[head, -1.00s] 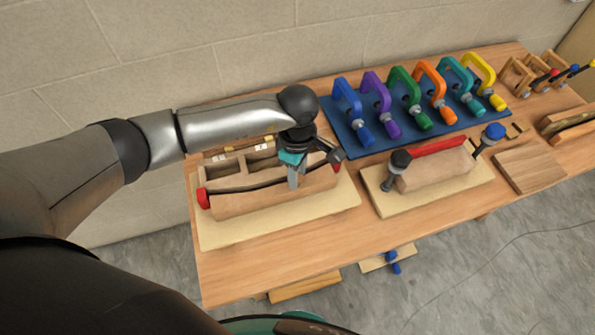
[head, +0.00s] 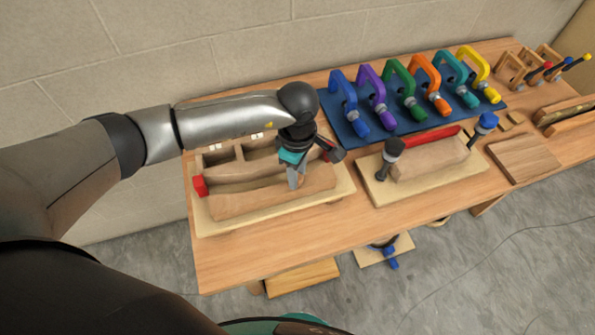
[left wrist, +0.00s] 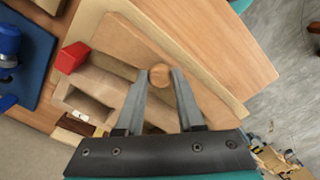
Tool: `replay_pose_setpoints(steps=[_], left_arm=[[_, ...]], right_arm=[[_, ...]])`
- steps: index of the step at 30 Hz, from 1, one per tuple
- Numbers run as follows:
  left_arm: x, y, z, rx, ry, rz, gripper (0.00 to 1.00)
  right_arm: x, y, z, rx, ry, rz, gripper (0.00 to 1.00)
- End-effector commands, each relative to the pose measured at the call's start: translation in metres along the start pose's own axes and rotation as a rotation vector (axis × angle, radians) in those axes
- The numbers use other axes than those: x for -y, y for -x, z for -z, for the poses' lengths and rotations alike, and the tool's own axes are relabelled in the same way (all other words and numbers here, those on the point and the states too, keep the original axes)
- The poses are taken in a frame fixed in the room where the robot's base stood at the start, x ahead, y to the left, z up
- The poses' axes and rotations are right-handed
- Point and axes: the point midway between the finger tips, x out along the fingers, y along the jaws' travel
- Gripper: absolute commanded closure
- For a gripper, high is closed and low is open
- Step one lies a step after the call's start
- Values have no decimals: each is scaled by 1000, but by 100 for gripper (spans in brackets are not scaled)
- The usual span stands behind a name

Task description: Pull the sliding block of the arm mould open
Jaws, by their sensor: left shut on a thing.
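The arm mould has a wooden body with open compartments (head: 226,172) and red end pieces (head: 201,186). Its sliding block (head: 245,204) is a curved wooden piece on the front side, apart from the body with a gap between them. In the left wrist view the block (left wrist: 122,42) carries a round wooden knob (left wrist: 159,76). My left gripper (head: 296,180) points down at the block, its two fingers closed on either side of the knob. The gripper hides the knob in the head view. My right gripper is not in view.
The mould's pale base board (head: 208,227) lies at the table's left end. A second mould with a red strip (head: 430,139) stands to the right. Several coloured clamps sit on a blue mat (head: 392,140) behind. A wooden board (head: 525,160) lies further right.

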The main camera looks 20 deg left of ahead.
Motion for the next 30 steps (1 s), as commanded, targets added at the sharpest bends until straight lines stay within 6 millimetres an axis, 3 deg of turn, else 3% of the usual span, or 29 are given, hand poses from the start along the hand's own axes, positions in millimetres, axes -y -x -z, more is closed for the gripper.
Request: replay_pose_setpoints(steps=[2, 3, 11, 22, 26, 30], left_arm=[[0, 0, -1, 3, -1, 0, 100], [0, 0, -1, 3, -1, 0, 62], [0, 0, 0, 2, -1, -1, 34], [-1, 8, 0, 1, -2, -4, 34], [-2, 28, 1, 1, -2, -7, 34], [-2, 62, 1, 2, -2, -10, 34]], right_arm=[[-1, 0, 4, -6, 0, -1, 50], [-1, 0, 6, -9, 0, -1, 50], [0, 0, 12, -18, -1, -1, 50], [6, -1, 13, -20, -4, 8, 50], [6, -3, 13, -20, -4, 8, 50], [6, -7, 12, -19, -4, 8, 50]])
